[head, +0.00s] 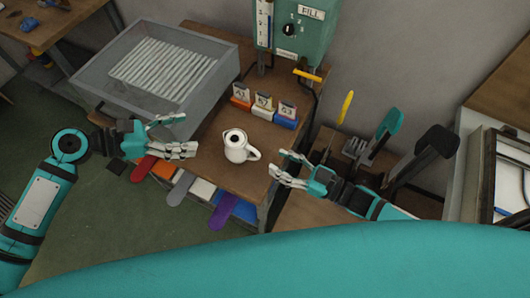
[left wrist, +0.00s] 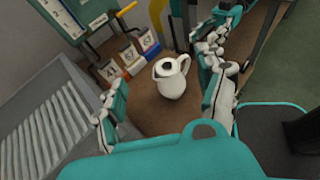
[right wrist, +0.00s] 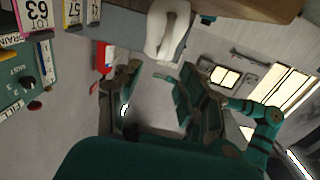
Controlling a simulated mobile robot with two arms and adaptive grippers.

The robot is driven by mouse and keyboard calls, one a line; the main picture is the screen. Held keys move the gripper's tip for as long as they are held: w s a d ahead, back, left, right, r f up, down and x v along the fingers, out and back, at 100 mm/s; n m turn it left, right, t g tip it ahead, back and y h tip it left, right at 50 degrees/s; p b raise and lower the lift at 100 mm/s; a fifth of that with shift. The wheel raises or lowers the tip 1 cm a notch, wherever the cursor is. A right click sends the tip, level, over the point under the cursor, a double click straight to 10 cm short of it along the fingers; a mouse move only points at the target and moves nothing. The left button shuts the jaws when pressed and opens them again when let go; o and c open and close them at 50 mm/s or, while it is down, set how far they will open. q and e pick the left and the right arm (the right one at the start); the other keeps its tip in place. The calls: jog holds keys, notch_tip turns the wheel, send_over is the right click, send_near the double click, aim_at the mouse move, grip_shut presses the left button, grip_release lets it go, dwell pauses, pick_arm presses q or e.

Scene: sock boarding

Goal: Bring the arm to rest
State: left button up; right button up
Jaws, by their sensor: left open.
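My left gripper (head: 190,134) is open and empty, above the front left of the wooden bench, to the left of a white jug (head: 238,146). The jug stands upright on the bench with its handle to the right. It shows between the left gripper's spread fingers in the left wrist view (left wrist: 172,78), apart from them. My right gripper (head: 280,163) is to the right of the jug, near the bench's right edge, with its fingers apart and nothing between them. It does not touch the jug.
A grey ribbed tray (head: 88,84) is at the back left. A green dispenser marked FILL (head: 312,38) stands at the back. Numbered blocks (head: 263,101) are behind the jug. Coloured sock boards (head: 182,188) jut from the bench front. A stand with upright black-and-green paddles (head: 388,125) is at right.

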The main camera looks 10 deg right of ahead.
jog(key=shift+v, duration=1.9)
